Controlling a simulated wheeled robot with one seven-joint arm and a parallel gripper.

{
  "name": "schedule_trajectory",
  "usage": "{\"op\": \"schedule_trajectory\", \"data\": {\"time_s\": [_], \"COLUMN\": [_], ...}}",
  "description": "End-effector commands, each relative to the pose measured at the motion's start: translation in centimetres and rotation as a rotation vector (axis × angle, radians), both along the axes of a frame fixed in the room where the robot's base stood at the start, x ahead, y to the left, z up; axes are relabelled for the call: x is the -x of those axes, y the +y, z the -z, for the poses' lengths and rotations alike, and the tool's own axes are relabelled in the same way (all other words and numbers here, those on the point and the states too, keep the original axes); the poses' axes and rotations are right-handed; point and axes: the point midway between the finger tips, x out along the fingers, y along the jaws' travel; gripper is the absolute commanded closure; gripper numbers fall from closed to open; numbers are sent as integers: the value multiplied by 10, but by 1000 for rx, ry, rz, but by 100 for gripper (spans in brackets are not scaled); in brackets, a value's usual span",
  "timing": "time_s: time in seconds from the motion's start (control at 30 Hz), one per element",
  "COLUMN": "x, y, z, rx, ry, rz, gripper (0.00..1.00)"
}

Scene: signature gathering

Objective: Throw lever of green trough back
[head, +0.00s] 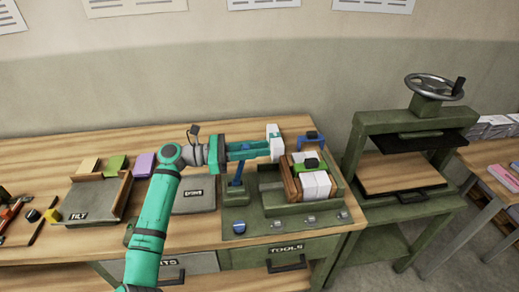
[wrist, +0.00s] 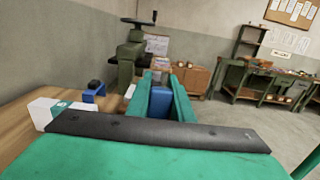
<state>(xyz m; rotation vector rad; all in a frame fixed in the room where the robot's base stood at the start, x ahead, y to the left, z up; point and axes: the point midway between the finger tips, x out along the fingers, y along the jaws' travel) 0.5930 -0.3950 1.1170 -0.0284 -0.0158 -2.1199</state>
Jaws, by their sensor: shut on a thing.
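The green trough (head: 290,209) stands on the bench in the head view. A blue lever (head: 236,190) rises from the olive plate at the trough's left. My gripper (head: 274,141) reaches rightward over the lever, its teal fingers around the lever's blue top. The wrist view also shows the blue top (wrist: 160,101) between both fingers. My gripper is shut on it. The lever's upper end is partly hidden by the fingers.
A blue bracket (head: 309,136) stands behind the trough. A green press (head: 428,115) with a handwheel stands to the right. The bench's back strip is mostly clear.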

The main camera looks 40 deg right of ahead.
Motion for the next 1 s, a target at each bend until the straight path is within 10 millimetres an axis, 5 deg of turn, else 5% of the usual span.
{"op": "schedule_trajectory", "data": {"time_s": [1.0], "x": [-48], "y": [80], "z": [-17], "rx": [481], "ry": [296], "rz": [2], "gripper": [100]}}
